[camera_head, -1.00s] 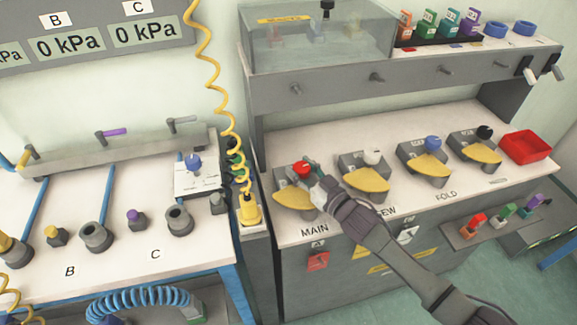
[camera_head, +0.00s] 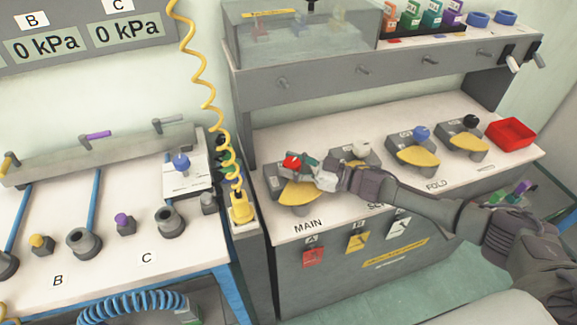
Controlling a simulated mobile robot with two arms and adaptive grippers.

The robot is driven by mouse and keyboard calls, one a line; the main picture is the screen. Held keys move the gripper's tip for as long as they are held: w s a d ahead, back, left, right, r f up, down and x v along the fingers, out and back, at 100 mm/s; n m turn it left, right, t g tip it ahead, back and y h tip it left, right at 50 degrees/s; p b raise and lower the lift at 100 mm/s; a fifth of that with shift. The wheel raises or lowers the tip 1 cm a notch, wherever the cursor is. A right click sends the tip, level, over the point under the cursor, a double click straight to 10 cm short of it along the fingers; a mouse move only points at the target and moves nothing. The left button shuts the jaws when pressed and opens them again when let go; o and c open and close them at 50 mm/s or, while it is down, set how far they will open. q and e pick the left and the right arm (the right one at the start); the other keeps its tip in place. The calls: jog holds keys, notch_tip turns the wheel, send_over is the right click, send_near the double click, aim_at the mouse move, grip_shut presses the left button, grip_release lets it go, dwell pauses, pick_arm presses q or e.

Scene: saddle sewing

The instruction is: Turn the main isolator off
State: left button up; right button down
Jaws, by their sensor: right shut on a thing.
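The main isolator is a grey box with a red knob (camera_head: 292,162) on top and a yellow plate (camera_head: 299,194) in front, above the word MAIN on the white bench. My right gripper (camera_head: 306,165) reaches in from the right and is shut on the red knob from its right side. The fingers partly cover the knob, so its exact setting is hard to read. My left gripper is not in view.
More isolators with a white knob (camera_head: 361,148), a blue knob (camera_head: 421,132) and a black knob (camera_head: 471,121) stand to the right. A red tray (camera_head: 512,133) sits at the bench's right end. A coiled yellow hose (camera_head: 208,95) hangs on the left.

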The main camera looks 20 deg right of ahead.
dwell(0.3)
jog(key=c, duration=0.5)
grip_release()
jog(key=shift+d, duration=0.1)
jog(key=v, duration=0.7)
jog(key=shift+s+d, duration=0.1)
jog(key=shift+s, duration=0.05)
